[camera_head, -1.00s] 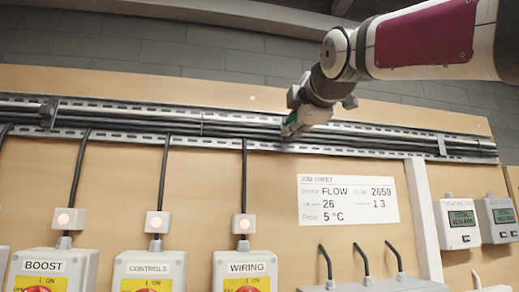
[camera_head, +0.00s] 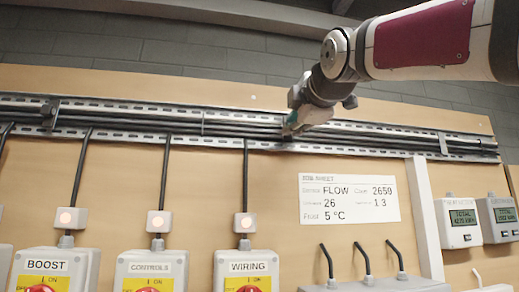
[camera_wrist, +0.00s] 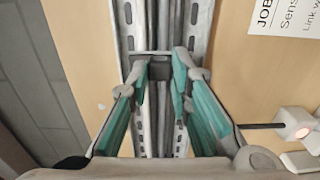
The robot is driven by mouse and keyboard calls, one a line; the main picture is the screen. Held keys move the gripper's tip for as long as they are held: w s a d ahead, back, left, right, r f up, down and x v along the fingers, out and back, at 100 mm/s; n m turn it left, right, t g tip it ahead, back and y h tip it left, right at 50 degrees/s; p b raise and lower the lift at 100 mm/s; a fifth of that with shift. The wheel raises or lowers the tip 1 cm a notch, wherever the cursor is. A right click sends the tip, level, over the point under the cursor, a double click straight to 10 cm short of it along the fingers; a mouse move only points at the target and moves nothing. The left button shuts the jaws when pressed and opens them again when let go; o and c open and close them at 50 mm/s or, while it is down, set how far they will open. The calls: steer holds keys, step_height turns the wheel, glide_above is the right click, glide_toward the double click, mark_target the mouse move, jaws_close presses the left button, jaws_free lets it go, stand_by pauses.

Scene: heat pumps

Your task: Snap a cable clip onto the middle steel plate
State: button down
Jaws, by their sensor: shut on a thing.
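My gripper (camera_head: 290,128) is at the cable run in the middle of the board, just above and left of the job sheet. In the wrist view its teal-padded fingers (camera_wrist: 167,72) are shut on a small grey cable clip (camera_wrist: 159,71), which lies over the cables between the rails. A thin pale crosspiece shows just beyond it; I cannot tell whether it belongs to the clip or to the middle steel plate. The gripper hides the middle plate in the head view. Whether the clip is seated cannot be told.
Black cables (camera_head: 100,115) run between two slotted rails (camera_head: 345,151). Similar clip-like fittings sit on the run at the left (camera_head: 49,113) and right (camera_head: 442,143). Below are a job sheet (camera_head: 349,199), switch boxes (camera_head: 149,268) and meters (camera_head: 461,220). The wall above is clear.

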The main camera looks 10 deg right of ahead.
steer(key=shift+w, duration=0.25)
steer(key=c, duration=1.6)
jaws_free()
steer(key=shift+w, duration=0.1)
steer(key=s+p, duration=0.1)
steer(key=s, duration=1.3)
steer(key=shift+p, duration=0.4)
